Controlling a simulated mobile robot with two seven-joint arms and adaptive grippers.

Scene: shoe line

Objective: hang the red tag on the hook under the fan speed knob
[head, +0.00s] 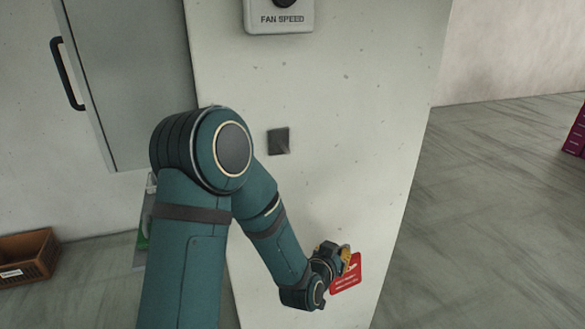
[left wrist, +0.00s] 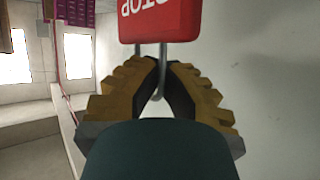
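The red tag (head: 347,275) hangs at my left gripper (head: 345,257), low in front of the pale panel. In the left wrist view the tag (left wrist: 160,22) shows upside-down lettering, and its metal loop passes by the fingertips. My left gripper (left wrist: 163,62) is shut on that loop. The fan speed knob (head: 286,3) is at the top, cut by the picture edge, above its "FAN SPEED" label. A dark square plate (head: 278,141) sits on the panel below it, apart from the tag; its hook is too small to make out clearly. My right gripper is out of view.
A grey cabinet door with a black handle (head: 68,74) is at the left. A brown crate (head: 28,257) stands at the lower left. A purple crate (head: 577,134) is at the right edge. The panel face around the dark plate is bare.

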